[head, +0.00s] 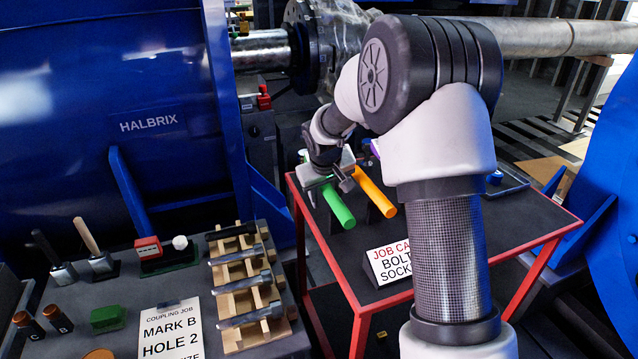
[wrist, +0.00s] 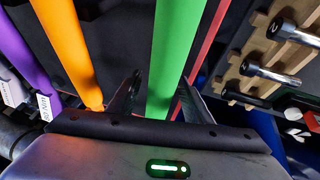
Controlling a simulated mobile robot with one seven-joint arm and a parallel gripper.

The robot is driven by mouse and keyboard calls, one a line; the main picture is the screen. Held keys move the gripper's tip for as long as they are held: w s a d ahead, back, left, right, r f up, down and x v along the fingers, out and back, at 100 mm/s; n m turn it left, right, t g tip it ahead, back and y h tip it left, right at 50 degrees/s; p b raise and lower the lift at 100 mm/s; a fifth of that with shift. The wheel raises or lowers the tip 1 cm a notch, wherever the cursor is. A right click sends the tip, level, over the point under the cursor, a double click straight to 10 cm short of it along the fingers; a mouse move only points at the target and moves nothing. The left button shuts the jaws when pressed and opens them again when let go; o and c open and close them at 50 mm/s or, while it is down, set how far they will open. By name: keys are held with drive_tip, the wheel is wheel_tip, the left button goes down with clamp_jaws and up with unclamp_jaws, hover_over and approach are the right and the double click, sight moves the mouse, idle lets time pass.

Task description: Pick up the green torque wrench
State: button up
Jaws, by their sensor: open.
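The green torque wrench (head: 337,206) has a bright green handle and lies on the red-framed table, left of the orange one, in the head view. In the wrist view the green handle (wrist: 172,55) runs down between the two fingers of my gripper (wrist: 155,100). My gripper (head: 338,183) is open around or just above the green handle. I cannot tell whether the fingers touch it. The far end of the wrench is hidden by my gripper.
An orange wrench (head: 374,191) lies close on the right, and a purple one (wrist: 25,50) lies beyond it. A job card (head: 388,264) stands at the table's front. A wooden rack (head: 245,290) with several metal tools sits on the left bench (head: 60,338).

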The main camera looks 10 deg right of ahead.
drive_tip(key=shift+w+f, duration=0.2)
drive_tip(key=shift+f, duration=0.15)
clamp_jaws()
drive_tip(key=shift+r, duration=0.25)
